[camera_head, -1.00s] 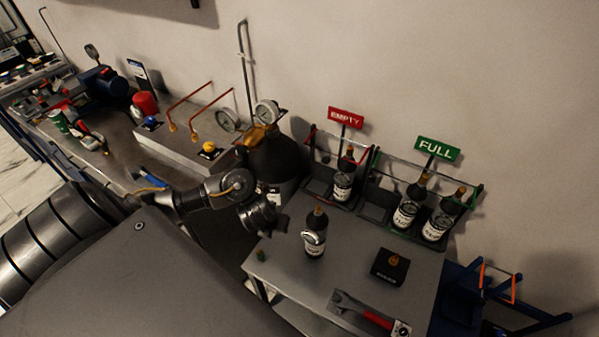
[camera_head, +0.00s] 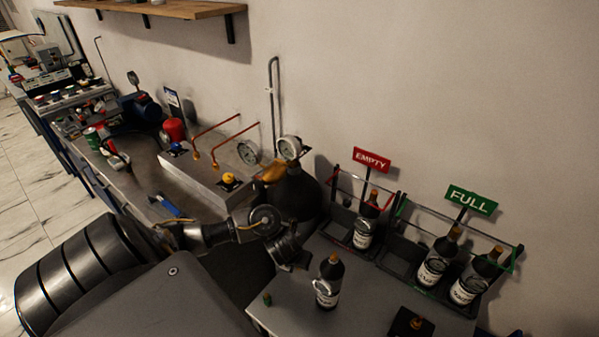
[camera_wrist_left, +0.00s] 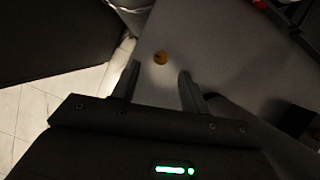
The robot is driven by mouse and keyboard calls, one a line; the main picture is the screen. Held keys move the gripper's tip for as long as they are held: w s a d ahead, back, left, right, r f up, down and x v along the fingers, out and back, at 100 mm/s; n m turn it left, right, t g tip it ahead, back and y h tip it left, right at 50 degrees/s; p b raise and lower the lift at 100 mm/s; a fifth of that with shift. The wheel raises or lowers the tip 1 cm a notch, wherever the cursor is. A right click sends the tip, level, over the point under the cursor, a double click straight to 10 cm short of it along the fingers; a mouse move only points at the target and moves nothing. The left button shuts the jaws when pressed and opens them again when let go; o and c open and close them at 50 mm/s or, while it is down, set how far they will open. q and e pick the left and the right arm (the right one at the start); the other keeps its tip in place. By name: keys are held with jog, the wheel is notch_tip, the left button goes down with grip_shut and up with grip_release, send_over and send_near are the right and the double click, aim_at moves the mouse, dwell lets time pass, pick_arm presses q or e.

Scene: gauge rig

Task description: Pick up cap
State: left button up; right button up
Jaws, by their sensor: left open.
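A small cap-like piece (camera_head: 267,299), greenish with a brown top, stands near the left edge of the grey table (camera_head: 370,312) in the head view. In the left wrist view a round brass-coloured piece (camera_wrist_left: 160,57), likely the same one, lies on the pale tabletop, ahead of and between the fingertips, apart from both. My left gripper (camera_wrist_left: 157,78) is open and empty. In the head view the left gripper (camera_head: 294,257) is over the table's back left part, beside a dark bottle (camera_head: 327,282). My right gripper is not in view.
A black block (camera_head: 410,323) with a brass top is at the front right. Behind are the EMPTY rack (camera_head: 340,228) with one bottle and the FULL rack (camera_head: 400,262) with two. A dark cylinder with gauges (camera_head: 295,190) stands behind the arm. Tabletop around the small piece is clear.

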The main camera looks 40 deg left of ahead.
pick_arm(q)
jog(key=b+x, duration=0.2)
jog(key=x, duration=0.2)
jog(key=shift+w+f, duration=0.2)
jog(key=shift+w+a+f, duration=0.15)
jog(key=shift+f, duration=0.1)
grip_shut()
